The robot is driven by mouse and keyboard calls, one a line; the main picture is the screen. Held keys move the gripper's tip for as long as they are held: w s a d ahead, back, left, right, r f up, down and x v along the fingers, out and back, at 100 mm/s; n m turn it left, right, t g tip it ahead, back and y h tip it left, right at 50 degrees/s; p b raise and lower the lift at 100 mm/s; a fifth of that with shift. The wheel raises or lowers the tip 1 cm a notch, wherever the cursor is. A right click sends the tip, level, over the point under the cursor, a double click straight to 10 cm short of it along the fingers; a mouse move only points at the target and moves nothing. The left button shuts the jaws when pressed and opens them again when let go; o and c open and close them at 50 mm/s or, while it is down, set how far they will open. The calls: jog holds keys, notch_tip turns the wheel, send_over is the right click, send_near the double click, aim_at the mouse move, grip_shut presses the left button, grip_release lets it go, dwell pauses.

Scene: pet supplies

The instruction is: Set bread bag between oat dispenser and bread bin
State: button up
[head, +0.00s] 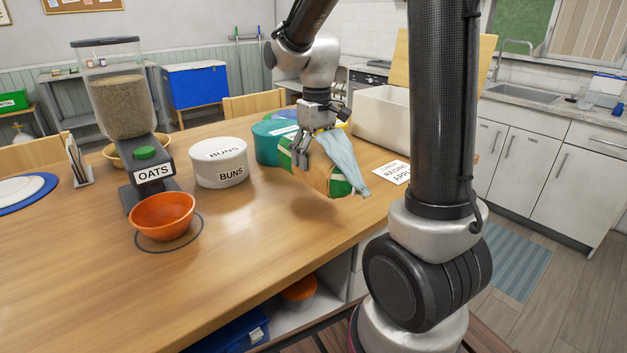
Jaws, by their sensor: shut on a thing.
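The bread bag (318,176), brown and green with a pale blue loose end hanging to the right, is held tilted in my gripper (316,150). My gripper is shut on it, and a shadow below suggests that the bag is above the table. The oat dispenser (118,105), with a clear hopper, dark base and OATS label, stands at the left of the table. A white box with a raised wooden lid (378,112), which looks like the bread bin, stands behind and right of the bag. My arm hides part of it.
A white BUNS tin (219,163) and a teal round container (272,139) stand between dispenser and bag. An orange bowl (163,214) sits before the dispenser. A printed card (391,172) lies right of the bag. The table (255,240) is clear in front.

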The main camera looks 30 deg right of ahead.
jog(key=shift+f, duration=2.85)
jog(key=shift+f, duration=0.15)
jog(key=o, duration=1.3)
jog(key=shift+o, duration=0.2)
jog(key=r, duration=1.2)
jog(key=shift+s+r, duration=0.2)
jog(key=s+r, duration=0.1)
jog(key=s, duration=0.2)
jog(key=s+r+t, duration=0.1)
jog(key=s, duration=0.3)
jog(key=s+r+m+t, duration=0.1)
jog(key=s+r, duration=0.1)
jog(key=s, duration=0.2)
jog(key=shift+s+d, duration=0.1)
jog(key=shift+d, duration=0.3)
jog(key=s+f+m+t, duration=0.1)
jog(key=s+t, duration=0.1)
jog(key=s, duration=0.6)
jog(key=shift+s+d+f, duration=0.2)
jog(key=shift+f, duration=0.15)
